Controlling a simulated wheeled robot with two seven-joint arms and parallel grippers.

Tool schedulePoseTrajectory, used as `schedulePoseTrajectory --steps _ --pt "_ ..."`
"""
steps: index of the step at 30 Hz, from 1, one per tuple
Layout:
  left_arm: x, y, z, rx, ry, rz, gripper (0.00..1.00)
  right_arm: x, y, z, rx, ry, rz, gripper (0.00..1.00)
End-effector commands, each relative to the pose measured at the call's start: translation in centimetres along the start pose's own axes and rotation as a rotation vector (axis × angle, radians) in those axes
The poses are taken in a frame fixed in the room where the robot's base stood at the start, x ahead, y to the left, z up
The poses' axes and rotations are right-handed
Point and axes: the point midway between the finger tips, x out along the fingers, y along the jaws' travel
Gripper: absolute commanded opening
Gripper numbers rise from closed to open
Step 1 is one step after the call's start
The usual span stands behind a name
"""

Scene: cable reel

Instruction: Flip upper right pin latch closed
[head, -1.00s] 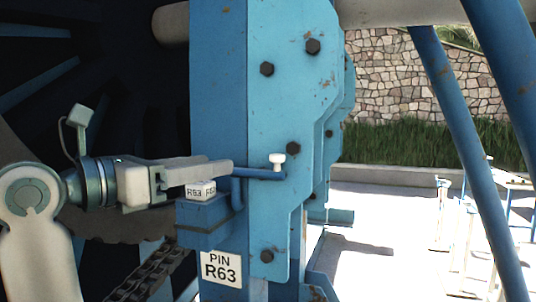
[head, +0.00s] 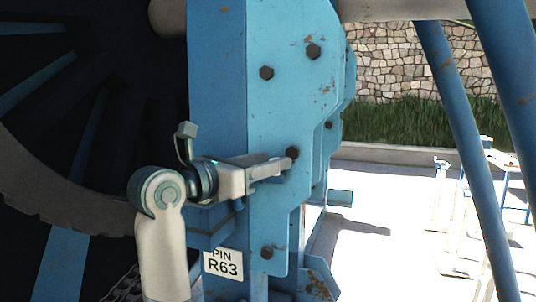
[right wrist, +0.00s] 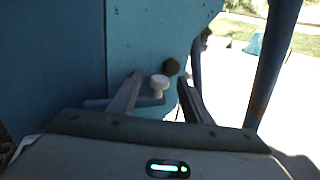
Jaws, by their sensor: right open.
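The pin latch is a blue rod with a white knob (right wrist: 160,83) at its end, in front of the blue frame plate. In the right wrist view the knob sits between the two fingers of my right gripper (right wrist: 160,86), with a visible gap on each side. The latch rod (right wrist: 152,101) runs left from it, partly hidden by the left finger. In the head view my right gripper (head: 281,165) points right across the plate, and its fingers hide the knob and most of the rod. It is open. My left gripper is in neither view.
The blue frame (head: 280,110) carries several dark bolts. A white label (head: 222,263) reading PIN R63 is below the gripper. A dark reel (head: 70,130) fills the left.

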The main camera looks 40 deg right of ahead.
Motion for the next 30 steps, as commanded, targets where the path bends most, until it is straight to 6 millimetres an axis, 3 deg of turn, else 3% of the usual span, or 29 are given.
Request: schedulePoseTrajectory --steps 12,18,30 --pt "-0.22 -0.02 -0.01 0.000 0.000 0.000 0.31 0.50 -0.01 -0.05 0.000 0.000 0.000 0.42" --pt "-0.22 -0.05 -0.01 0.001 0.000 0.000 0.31 0.49 0.00 -0.04 -0.001 0.000 0.000 0.00" --pt "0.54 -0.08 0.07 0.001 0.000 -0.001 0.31 0.47 0.01 -0.22 -0.002 0.000 -0.040 0.00"
